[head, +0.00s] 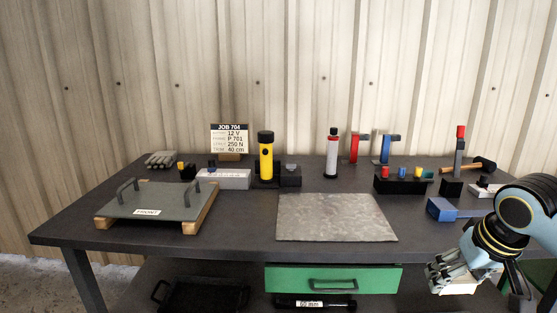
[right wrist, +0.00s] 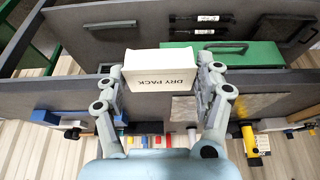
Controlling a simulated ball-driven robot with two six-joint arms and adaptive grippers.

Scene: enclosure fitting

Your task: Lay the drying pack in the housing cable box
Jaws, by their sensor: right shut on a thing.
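The drying pack (right wrist: 162,72) is a white box marked DRY PACK in the right wrist view. My right gripper (right wrist: 165,85) is shut on it, one finger at each short end. In the head view my right gripper (head: 452,274) is at the lower right, in front of the table's front edge, and the pack (head: 459,288) shows partly below its fingers. A grey plate (head: 160,200) marked FRONT, with two handles, lies on wooden blocks at the table's left. I cannot make out which thing is the housing cable box. My left gripper is not in view.
A green drawer (head: 333,279) sits under the tabletop. A bare metal sheet (head: 336,217) lies at the front middle. A yellow torch (head: 266,157), a grey cylinder (head: 332,155), clamps and a hammer (head: 482,164) stand or lie behind. A blue block (head: 441,210) is near my right arm.

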